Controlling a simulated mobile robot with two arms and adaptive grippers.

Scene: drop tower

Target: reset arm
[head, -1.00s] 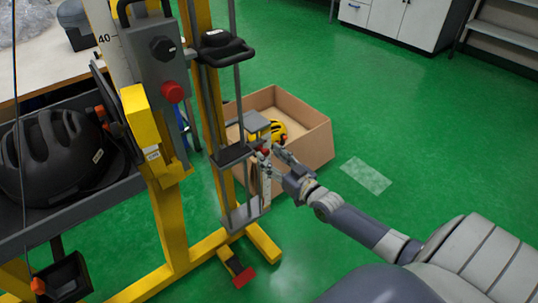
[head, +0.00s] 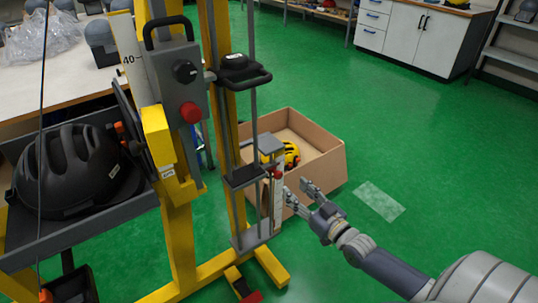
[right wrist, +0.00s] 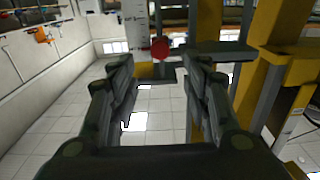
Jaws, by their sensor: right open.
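The yellow drop tower (head: 180,240) stands at the left of centre in the head view. My right gripper (head: 296,188) is open and empty, just right of the tower's small red knob (head: 277,173), with a small gap between them. In the right wrist view, the two dark fingers (right wrist: 157,70) are spread wide with nothing between them. The red knob (right wrist: 160,48) shows ahead, beyond the fingertips. My right arm reaches in from the lower right. My left gripper is not in view.
A cardboard box (head: 325,165) with a yellow helmet (head: 288,154) stands behind the gripper. A black helmet (head: 72,170) sits on a grey tray at left. A grey control box (head: 180,85) with a red button is on the tower.

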